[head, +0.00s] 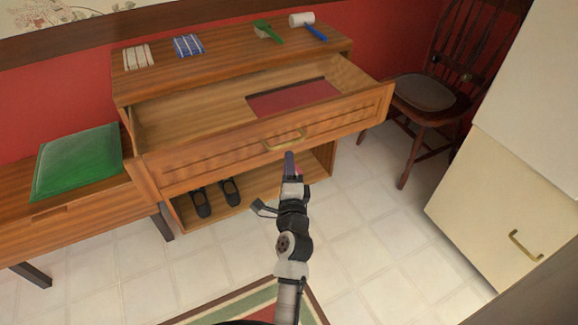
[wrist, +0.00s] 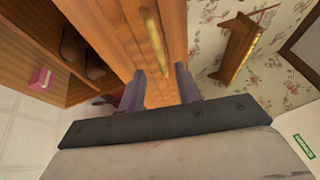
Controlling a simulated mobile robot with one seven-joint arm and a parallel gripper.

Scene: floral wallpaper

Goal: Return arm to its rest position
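My gripper (head: 289,158) is in front of the wooden cabinet, by the front of its pulled-out drawer (head: 220,150), just below the brass handle (head: 284,139) in the head view. In the wrist view its two dark fingers (wrist: 160,82) stand apart, with only the wooden drawer front seen between them. The brass handle (wrist: 154,45) shows beyond the fingertips, apart from them. My arm reaches up from the bottom edge of the head view.
The open drawer holds a flat red item (head: 292,98). Black shoes (head: 201,203) sit on the shelf below. A pink box (wrist: 40,78) shows in the wrist view. A chair (head: 425,95) and a cream cabinet (head: 510,190) stand right. A green cushion (head: 78,160) lies left.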

